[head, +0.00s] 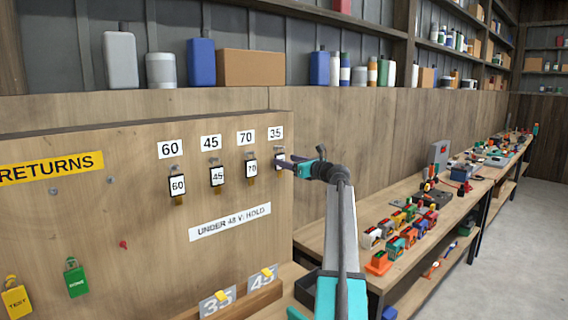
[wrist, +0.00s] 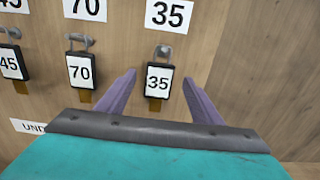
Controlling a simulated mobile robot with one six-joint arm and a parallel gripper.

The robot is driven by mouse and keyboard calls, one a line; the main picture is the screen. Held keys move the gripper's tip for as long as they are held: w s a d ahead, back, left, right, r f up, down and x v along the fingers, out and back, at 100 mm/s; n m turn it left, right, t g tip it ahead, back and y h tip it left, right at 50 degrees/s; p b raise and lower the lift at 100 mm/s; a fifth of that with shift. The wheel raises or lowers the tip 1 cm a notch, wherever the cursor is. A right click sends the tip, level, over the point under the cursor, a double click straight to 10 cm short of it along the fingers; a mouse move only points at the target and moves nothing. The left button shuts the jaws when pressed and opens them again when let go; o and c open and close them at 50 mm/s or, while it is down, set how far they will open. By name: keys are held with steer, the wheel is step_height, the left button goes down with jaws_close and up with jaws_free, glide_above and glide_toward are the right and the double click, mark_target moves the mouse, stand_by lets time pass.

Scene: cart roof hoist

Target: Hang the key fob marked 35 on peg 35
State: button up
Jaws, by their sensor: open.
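The key fob marked 35 (wrist: 158,82), black with a white face and a brown lower end, hangs upright below peg 35 (wrist: 164,50) in the wrist view. The peg is a grey hook under the white 35 label (wrist: 168,15), which also shows in the head view (head: 275,133). My gripper (wrist: 160,84) is open, one purple finger on each side of the fob, with a visible gap to both. In the head view my gripper (head: 287,163) is at the board's right end and partly hides this fob. The fob's exact contact with the peg is too small to tell.
Fobs 60 (head: 177,186), 45 (head: 217,176) and 70 (head: 251,168) hang in a row to the left. A low wooden rack (head: 240,303) with 35 and 45 plates is below. The workbench (head: 318,237) with padlocks stands to the right.

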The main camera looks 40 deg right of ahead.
steer(key=s+b, duration=0.3)
steer(key=s, duration=0.8)
steer(key=shift+a, duration=0.45)
steer(key=shift+w, duration=0.1)
